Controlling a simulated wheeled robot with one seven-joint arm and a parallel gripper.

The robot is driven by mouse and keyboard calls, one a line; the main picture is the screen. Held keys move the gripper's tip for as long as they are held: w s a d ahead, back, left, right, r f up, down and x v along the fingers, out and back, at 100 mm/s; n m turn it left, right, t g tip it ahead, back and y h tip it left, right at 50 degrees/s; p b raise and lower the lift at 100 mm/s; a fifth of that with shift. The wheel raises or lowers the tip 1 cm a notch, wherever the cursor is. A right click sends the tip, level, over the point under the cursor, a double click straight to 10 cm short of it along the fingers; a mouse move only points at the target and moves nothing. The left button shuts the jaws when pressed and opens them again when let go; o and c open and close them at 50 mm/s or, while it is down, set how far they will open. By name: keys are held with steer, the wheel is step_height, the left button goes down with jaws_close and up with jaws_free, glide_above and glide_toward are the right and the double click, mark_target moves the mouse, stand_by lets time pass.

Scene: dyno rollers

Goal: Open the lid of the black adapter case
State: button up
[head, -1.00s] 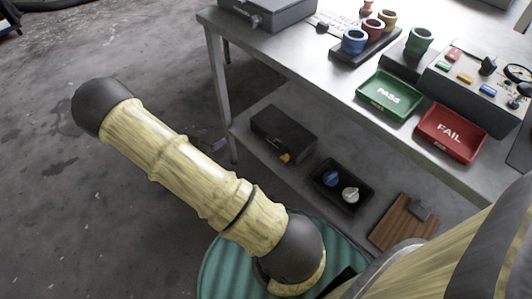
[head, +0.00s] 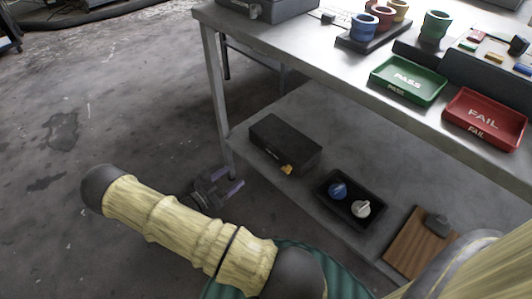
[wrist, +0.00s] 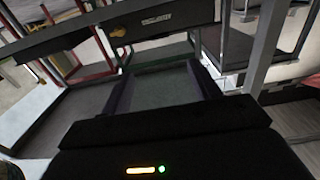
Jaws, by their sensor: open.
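The black adapter case (head: 285,143) sits on the lower shelf of the metal table, near its left end. Its lid looks shut, and a yellow latch (head: 287,169) shows on its front. In the wrist view a dark case front (wrist: 180,18) with a small label and a yellow latch (wrist: 118,32) spans the top, ahead of the fingers. My gripper (head: 232,180) is beside the table's front left leg, left of the case and apart from it. In the wrist view my gripper (wrist: 160,70) has its two fingers spread with nothing between them.
A black tray (head: 325,206) with a blue knob (head: 338,190) and a white knob (head: 361,209) is right of the case. The table leg (head: 217,100) stands close to my gripper. Green PASS (head: 408,97) and red FAIL (head: 460,130) trays are above.

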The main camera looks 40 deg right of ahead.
steer(key=d+b, duration=0.2)
steer(key=d, duration=0.3)
steer(key=w+d+b, duration=0.1)
steer(key=d+b, duration=0.1)
steer(key=d, duration=0.3)
steer(key=d+b, duration=0.2)
steer(key=d, duration=0.4)
steer(key=shift+w+f, duration=0.15)
steer(key=shift+d, duration=0.55)
jaws_close()
steer(key=shift+r, duration=0.2)
steer(key=shift+r, duration=0.1)
